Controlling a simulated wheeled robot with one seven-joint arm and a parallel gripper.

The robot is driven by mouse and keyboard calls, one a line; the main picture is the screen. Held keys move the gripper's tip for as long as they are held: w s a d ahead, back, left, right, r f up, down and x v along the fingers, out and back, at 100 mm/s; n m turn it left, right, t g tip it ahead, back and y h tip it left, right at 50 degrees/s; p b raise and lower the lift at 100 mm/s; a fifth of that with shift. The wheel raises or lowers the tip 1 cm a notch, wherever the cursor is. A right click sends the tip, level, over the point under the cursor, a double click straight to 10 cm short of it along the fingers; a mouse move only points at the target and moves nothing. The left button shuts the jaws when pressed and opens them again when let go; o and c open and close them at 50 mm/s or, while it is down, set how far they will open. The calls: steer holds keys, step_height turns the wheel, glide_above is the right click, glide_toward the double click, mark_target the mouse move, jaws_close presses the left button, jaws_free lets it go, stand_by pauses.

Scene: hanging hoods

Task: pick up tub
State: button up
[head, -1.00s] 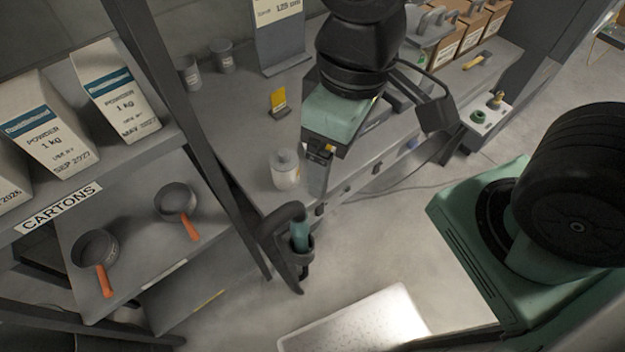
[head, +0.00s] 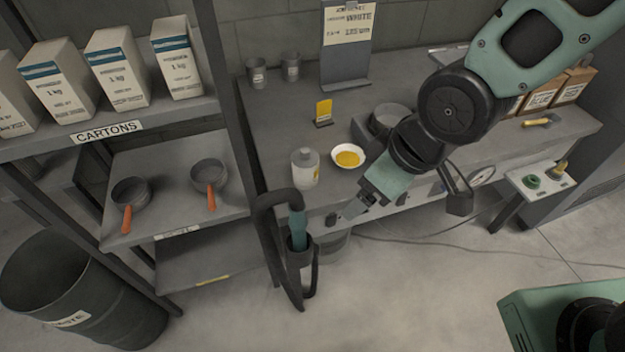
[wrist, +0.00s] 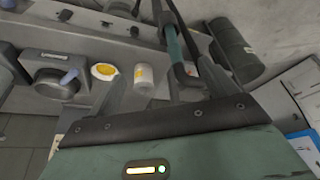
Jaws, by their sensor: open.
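The tub (head: 305,169) is a small white container with a greyish lid and an orange-marked label. It stands upright on the grey bench near its front edge. In the wrist view the tub (wrist: 144,79) shows beyond the jaws, nearer the left finger. My gripper (head: 346,211) is open and empty, to the right of the tub and lower in the head view, by the bench's front edge. It is apart from the tub. The wrist view also shows my gripper's fingers (wrist: 165,80) spread apart.
A white bowl with yellow contents (head: 348,157) sits right of the tub, and a grey pan (head: 389,119) behind it. A yellow card (head: 323,112) stands behind. A dark holder with a teal handle (head: 298,240) hangs at the bench front. A shelf post (head: 232,130) rises at left.

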steer(key=w+a+f+n+t+y+b, duration=0.1)
steer(key=w+a+f+t+y+b, duration=0.15)
steer(key=f, duration=0.45)
steer(key=w+a+f+n+t+y+b, duration=0.1)
steer(key=w+f+y+b, duration=0.25)
steer(key=f, duration=0.35)
steer(key=w+d+f+m+t+y+b, duration=0.2)
steer(key=d+f+m+t+b, duration=0.3)
steer(key=t, duration=0.3)
steer(key=shift+n, duration=0.6)
steer(key=b+x, duration=0.4)
steer(key=x, duration=0.1)
steer(key=shift+a+b, duration=0.35)
steer(key=shift+b, duration=0.05)
steer(key=shift+f+b, duration=0.15)
steer(key=shift+b, duration=0.55)
steer(key=w+a+b, duration=0.1)
steer(key=b, duration=0.5)
steer(key=shift+w+a+b, duration=0.1)
steer(key=shift+w+b, duration=0.05)
steer(key=shift+b, duration=0.15)
steer(key=shift+b, duration=0.5)
